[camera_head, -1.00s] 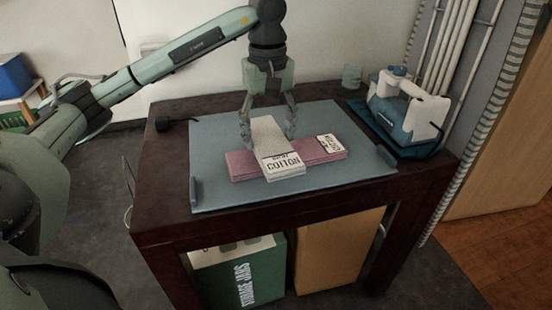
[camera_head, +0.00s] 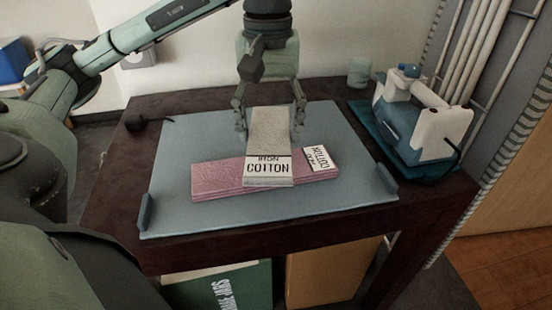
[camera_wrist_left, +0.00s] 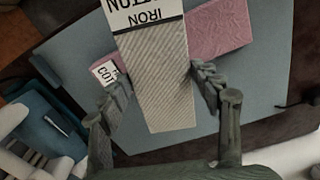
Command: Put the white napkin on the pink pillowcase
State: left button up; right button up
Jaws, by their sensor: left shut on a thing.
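The white napkin (camera_head: 268,150) is a folded strip with a "COTTON" label at its near end. It lies across the folded pink pillowcase (camera_head: 215,180), its far half reaching beyond the pillowcase's back edge. My left gripper (camera_head: 270,132) points down over the napkin's far part, one finger on each side, shut on it. In the left wrist view the napkin (camera_wrist_left: 160,80) runs between the two fingers, with the pillowcase (camera_wrist_left: 222,30) showing on both sides. The pillowcase's own label shows at its right end. Its middle is hidden under the napkin. My right gripper is not in view.
Both cloths are over a blue-grey board (camera_head: 180,215) on a dark table (camera_head: 110,200). The board's front and left areas are clear.

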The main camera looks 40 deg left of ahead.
pick_arm(q)
jog(key=s+a+r+n+b, duration=0.1)
jog(key=s+a+r+n, duration=0.2)
jog(key=s, duration=0.3)
jog(key=s+a+r+n+b, duration=0.1)
jog(key=s+a+r+n, duration=0.1)
jog(key=s+a+n, duration=0.3)
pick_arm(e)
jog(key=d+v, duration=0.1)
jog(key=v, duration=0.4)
pick_arm(q)
jog(key=shift+m, duration=0.5)
jog(key=w+d+f+p, duration=0.1)
jog(key=w+d+f, duration=0.1)
jog(key=w, duration=0.1)
jog(key=w+d+f+p, duration=0.1)
jog(key=w+d+f, duration=0.1)
jog(key=w, duration=0.1)
jog(key=w+d+f+p, duration=0.1)
jog(key=w+d+f, duration=0.1)
jog(key=w, duration=0.2)
jog(key=shift+d+f+p, duration=0.2)
jog(key=shift+p, duration=0.2)
jog(key=shift+w+f, duration=0.1)
jog(key=shift+f, duration=1.95)
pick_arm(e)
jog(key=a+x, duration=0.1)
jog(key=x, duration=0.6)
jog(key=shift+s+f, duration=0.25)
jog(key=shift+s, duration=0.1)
